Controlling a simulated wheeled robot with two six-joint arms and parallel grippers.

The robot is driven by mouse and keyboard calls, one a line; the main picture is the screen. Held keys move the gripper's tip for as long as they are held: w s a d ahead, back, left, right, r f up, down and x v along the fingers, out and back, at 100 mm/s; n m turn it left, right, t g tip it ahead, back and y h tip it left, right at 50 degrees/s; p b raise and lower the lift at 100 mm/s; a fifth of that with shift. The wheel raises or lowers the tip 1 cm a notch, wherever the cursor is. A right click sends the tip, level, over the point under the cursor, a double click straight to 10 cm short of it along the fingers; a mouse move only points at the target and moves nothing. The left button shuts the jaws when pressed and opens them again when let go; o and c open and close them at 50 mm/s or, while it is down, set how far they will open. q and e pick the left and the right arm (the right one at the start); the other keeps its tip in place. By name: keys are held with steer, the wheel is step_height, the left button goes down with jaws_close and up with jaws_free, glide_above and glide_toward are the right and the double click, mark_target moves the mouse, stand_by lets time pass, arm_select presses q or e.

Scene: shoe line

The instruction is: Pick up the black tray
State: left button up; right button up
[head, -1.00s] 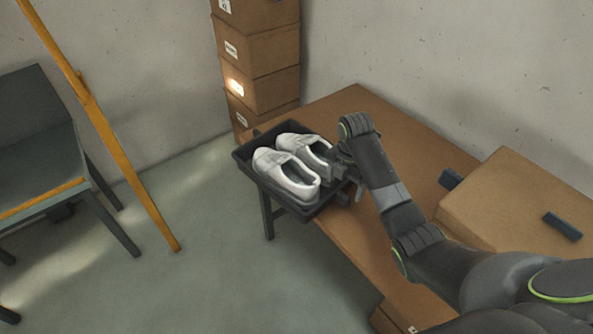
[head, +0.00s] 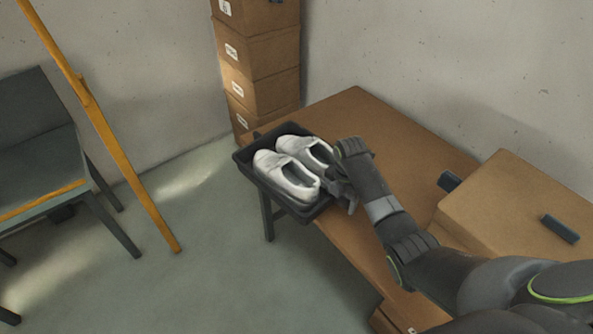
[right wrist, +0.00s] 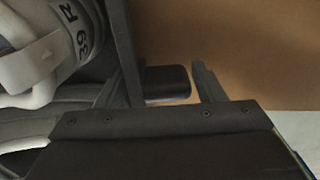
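The black tray (head: 309,213) lies at the left end of the brown table, its near side at the table's edge. A pair of white shoes (head: 288,177) sits inside it. My right gripper (head: 344,191) is at the tray's right side. In the right wrist view my right gripper (right wrist: 158,84) is open. Its fingers stand on either side of the tray's dark wall (right wrist: 122,45) and a dark block-like handle (right wrist: 168,82) on it, with a gap to the right finger. A shoe marked "39 R" (right wrist: 70,35) shows there too. My left gripper is not in view.
The brown table (head: 360,110) is clear behind the tray. A cardboard box (head: 520,205) with dark handles is on the right. Stacked boxes (head: 258,55) stand behind the tray. A grey chair (head: 40,150) and a yellow pole (head: 110,130) are on the left.

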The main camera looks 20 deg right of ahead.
steer(key=c, duration=0.9)
steer(key=shift+w+r, duration=0.2)
steer(key=shift+c, duration=0.2)
